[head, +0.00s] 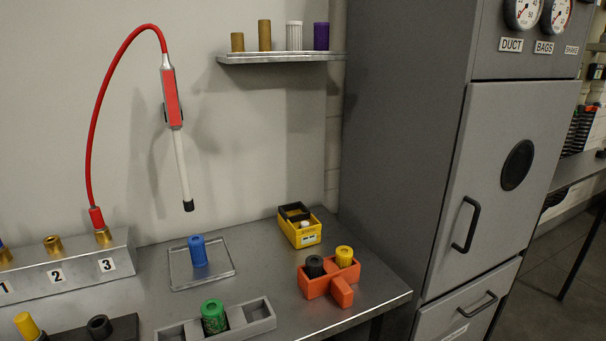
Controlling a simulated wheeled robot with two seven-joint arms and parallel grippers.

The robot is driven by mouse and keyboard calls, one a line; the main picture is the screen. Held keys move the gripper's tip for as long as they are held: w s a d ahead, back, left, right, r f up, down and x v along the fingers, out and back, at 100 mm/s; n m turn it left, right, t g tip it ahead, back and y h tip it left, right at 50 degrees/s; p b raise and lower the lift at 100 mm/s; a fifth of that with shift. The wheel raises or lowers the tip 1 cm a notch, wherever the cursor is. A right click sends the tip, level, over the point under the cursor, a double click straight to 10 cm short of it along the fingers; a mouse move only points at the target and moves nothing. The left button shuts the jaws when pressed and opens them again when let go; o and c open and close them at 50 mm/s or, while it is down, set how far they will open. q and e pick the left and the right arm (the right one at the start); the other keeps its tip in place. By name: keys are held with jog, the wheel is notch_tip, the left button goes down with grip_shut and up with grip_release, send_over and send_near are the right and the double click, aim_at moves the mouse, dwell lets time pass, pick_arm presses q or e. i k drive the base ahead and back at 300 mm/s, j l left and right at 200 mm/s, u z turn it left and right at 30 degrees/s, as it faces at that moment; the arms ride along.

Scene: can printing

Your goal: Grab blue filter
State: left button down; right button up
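The blue filter (198,251) is a ribbed blue cylinder. It stands upright on a shallow square metal tray (222,274) on the metal bench, below the hanging red and white wand. Nothing is touching it from above. Neither of my grippers shows in the head view.
A red hose runs to a wand (173,100) hanging above the bench. Nearby are a green cylinder (214,316) in a grey holder, an orange holder (341,291) with black and yellow cylinders, and a yellow box (302,236). A wall shelf (280,58) and grey cabinet (500,190) stand beyond.

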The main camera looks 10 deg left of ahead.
aim_at(197, 248)
jog(key=i+l+u, duration=0.4)
jog(key=l, duration=0.2)
jog(key=i+l+u, duration=0.2)
jog(key=l, duration=0.1)
